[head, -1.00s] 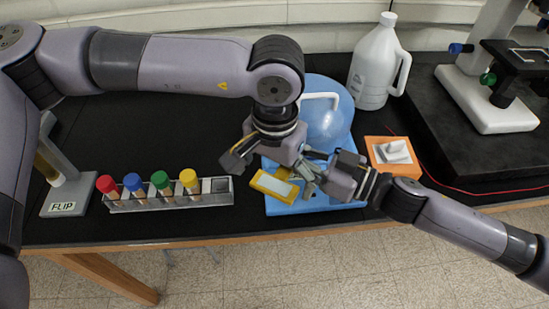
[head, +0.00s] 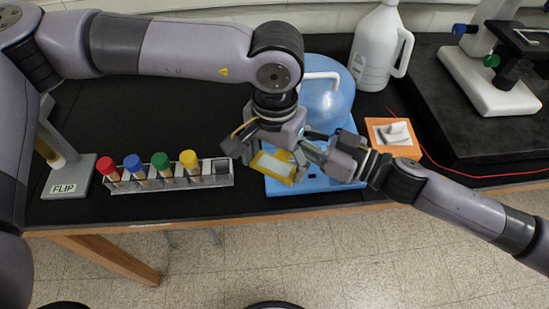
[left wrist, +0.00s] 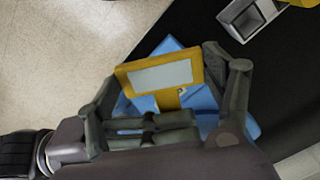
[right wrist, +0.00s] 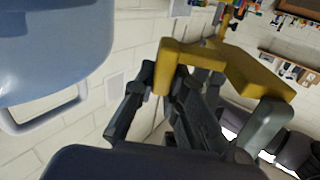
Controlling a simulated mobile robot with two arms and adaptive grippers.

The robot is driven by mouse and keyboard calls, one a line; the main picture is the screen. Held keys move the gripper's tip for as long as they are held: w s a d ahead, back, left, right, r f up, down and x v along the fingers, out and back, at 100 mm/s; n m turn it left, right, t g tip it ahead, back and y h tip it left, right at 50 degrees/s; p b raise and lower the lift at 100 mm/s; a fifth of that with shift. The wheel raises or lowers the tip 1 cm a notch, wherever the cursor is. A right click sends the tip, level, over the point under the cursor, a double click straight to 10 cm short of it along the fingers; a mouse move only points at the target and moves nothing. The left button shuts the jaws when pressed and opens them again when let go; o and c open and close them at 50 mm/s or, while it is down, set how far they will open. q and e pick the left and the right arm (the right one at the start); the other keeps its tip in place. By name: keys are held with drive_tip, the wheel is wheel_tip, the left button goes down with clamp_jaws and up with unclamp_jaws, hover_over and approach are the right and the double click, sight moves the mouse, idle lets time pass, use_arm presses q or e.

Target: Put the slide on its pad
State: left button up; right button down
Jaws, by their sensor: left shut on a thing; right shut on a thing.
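The slide (head: 273,165) is a yellow frame with a pale window, held tilted above the front of a blue base (head: 330,184). My left gripper (head: 268,150) comes down from above and is shut on the slide; its fingers flank the frame in the left wrist view (left wrist: 160,75). My right gripper (head: 310,152) reaches in from the right and is shut on the slide's yellow handle part, which shows between its fingers in the right wrist view (right wrist: 168,65). The grippers hide the contact points and part of the base. I cannot tell which surface is the pad.
A blue dome (head: 328,105) with a white handle stands behind the grippers. An orange block (head: 405,150) with a white piece is to its right, below a white jug (head: 375,50). A rack (head: 215,181) of colour-capped tubes stands left. A microscope (head: 490,90) is far right.

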drive_tip(key=c, duration=1.6)
unclamp_jaws()
drive_tip(key=shift+o, duration=0.2)
drive_tip(key=shift+d, duration=0.1)
